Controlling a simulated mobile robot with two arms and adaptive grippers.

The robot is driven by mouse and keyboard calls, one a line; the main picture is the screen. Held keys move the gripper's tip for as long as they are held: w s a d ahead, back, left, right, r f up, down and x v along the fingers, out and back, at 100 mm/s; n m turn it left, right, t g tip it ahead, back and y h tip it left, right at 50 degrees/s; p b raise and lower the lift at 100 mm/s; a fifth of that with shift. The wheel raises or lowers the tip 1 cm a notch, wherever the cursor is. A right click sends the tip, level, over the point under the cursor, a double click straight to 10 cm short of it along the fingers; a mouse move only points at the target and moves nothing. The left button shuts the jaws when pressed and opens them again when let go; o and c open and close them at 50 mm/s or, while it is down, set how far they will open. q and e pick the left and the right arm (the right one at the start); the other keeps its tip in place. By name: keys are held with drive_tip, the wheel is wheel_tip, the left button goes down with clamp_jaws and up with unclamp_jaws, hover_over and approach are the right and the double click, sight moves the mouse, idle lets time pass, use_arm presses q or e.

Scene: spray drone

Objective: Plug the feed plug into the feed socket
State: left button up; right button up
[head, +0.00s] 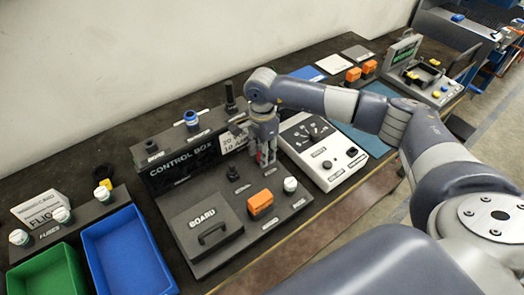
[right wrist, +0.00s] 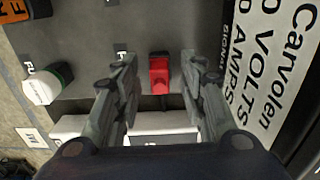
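My right gripper (head: 265,155) points down over the right part of the control box (head: 172,163). In the right wrist view its two fingers (right wrist: 160,100) are spread, with gaps on both sides of a small red piece (right wrist: 159,76) on the grey panel. The red piece may be the feed plug, but I cannot read a label on it. A partly hidden label (right wrist: 121,48) is on the panel beyond the left finger. I cannot make out which socket is the feed socket. My left gripper is not in view.
A white meter unit (head: 325,150) is close on the right. A black post (head: 230,97) rises behind. Blue (head: 125,250) and green (head: 48,272) trays lie at left.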

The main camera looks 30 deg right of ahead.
drive_tip(key=shift+r, duration=0.1)
wheel_tip(320, 180, up, 12)
idle(0.5)
idle(0.7)
